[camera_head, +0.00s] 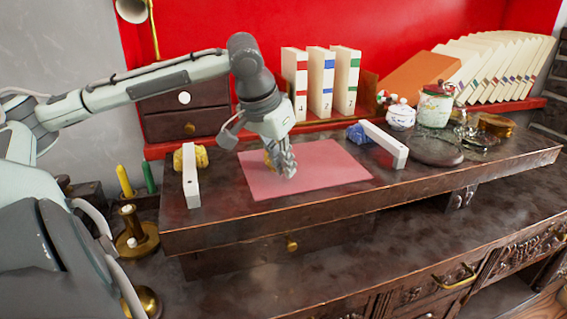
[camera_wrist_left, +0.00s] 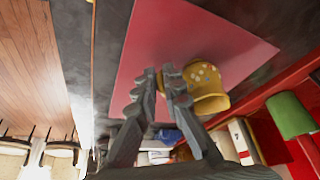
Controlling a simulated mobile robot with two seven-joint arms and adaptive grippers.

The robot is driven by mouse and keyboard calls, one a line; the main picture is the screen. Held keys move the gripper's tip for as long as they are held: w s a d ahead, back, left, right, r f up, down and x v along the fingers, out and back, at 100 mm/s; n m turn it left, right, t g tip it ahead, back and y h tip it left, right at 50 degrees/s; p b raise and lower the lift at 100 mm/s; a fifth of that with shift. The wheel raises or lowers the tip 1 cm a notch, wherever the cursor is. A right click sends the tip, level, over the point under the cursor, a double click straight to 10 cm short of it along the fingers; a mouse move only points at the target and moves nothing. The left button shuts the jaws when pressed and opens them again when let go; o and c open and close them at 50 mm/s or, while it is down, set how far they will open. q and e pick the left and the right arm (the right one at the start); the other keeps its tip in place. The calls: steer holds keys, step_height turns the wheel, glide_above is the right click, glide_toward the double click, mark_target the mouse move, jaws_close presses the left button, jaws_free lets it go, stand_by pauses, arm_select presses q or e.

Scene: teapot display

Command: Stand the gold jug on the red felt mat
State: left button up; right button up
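The gold jug (camera_wrist_left: 207,88), yellow with pale spots, shows beside my left gripper in the left wrist view. In the head view only a bit of it (camera_head: 268,160) shows behind the fingers. My left gripper (camera_head: 287,172) points down over the red felt mat (camera_head: 330,164), which looks pinkish and lies flat on the wooden top. The fingers (camera_wrist_left: 161,76) are close together, with a bit of yellow between them, seemingly the jug's handle. The mat also shows in the wrist view (camera_wrist_left: 180,30). I cannot tell whether the jug touches the mat. My right gripper is not in view.
A white block (camera_head: 191,177) with a yellow object (camera_head: 202,157) stands left of the mat. Another white block (camera_head: 384,144) with a blue object (camera_head: 356,134) stands right. Numbered binders (camera_head: 320,82) stand behind. A white pot (camera_head: 401,116) and canister (camera_head: 434,106) stand farther right.

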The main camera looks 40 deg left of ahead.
arm_select(q)
steer(key=o, duration=0.3)
